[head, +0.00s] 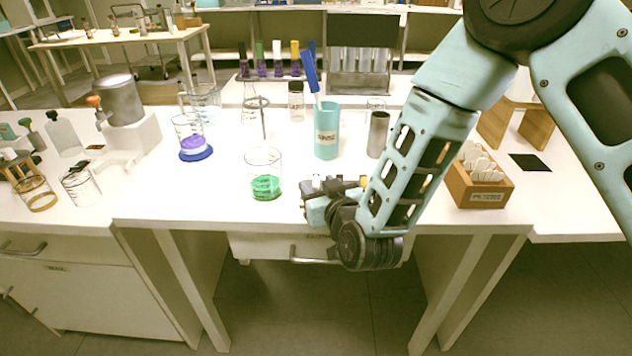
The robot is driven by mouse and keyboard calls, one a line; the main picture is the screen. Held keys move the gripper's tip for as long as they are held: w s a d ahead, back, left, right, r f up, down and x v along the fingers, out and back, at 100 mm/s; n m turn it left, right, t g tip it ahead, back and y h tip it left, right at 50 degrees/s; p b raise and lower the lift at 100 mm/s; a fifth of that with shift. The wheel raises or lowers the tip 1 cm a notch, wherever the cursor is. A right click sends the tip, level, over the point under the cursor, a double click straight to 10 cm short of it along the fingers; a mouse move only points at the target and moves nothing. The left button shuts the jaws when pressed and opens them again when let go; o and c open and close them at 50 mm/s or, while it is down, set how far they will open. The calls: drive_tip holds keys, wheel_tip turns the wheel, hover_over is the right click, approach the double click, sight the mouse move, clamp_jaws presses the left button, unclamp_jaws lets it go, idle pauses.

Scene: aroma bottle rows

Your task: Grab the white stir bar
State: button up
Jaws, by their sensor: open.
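My gripper (314,204) is low over the front middle of the white bench, right of the beaker of green liquid. It is open, but its fingers are small and partly covered by its own body. A small white upright piece (316,181) shows just beyond the gripper, with a dark and yellow piece (363,181) to its right. I cannot tell whether the white piece is the stir bar. No other white stir bar can be made out; my gripper and forearm hide part of the bench top.
The green-liquid beaker (265,187) stands close left of my gripper. A turquoise cup (327,143) with blue sticks and a grey metal cylinder (377,135) stand behind. A purple-liquid beaker (191,143) is farther left. A wooden box (484,197) of white cards stands right of my arm.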

clamp_jaws()
drive_tip(key=shift+r, duration=0.1)
